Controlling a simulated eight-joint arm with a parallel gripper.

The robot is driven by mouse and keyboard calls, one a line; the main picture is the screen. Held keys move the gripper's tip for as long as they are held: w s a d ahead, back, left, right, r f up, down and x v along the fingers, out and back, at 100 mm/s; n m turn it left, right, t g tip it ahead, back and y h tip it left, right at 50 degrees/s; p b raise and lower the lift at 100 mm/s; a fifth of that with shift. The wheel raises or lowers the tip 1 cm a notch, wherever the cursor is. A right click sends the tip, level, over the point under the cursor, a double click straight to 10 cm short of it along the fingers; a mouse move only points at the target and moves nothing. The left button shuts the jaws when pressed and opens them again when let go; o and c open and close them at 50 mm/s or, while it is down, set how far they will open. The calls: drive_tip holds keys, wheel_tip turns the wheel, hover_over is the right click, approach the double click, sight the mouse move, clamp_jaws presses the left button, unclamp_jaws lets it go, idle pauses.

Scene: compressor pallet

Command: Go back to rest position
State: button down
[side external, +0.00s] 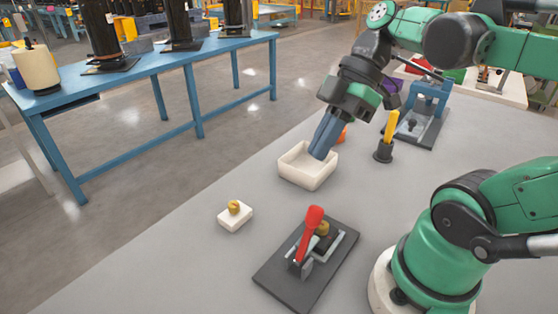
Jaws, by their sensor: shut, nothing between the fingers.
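My gripper (322,153) points down and a little to the left, with its blue-grey fingers shut and empty. Its fingertips show at the back right part of the open cream tray (303,180). I cannot tell whether they are inside the tray or just above it. The part of the tray behind the fingers is hidden.
A red-handled clamp (311,222) on a dark plate and a white block (236,219) with a brass piece stand in front. A yellow-handled tool (391,124) stands in a dark holder to the right, near a blue fixture (430,92). The grey table's left side is clear.

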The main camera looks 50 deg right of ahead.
drive_tip(key=shift+s+d+r, duration=0.1)
drive_tip(key=shift+d+r, duration=0.25)
drive_tip(key=shift+d, duration=0.05)
drive_tip(key=w+f+m+t+h, duration=0.5)
drive_tip(key=w+f+m+h, duration=0.1)
drive_tip(key=m, duration=0.6)
drive_tip(key=shift+w+a+h, duration=0.15)
drive_tip(key=shift+w+h, duration=0.25)
drive_tip(key=shift+w, duration=0.3)
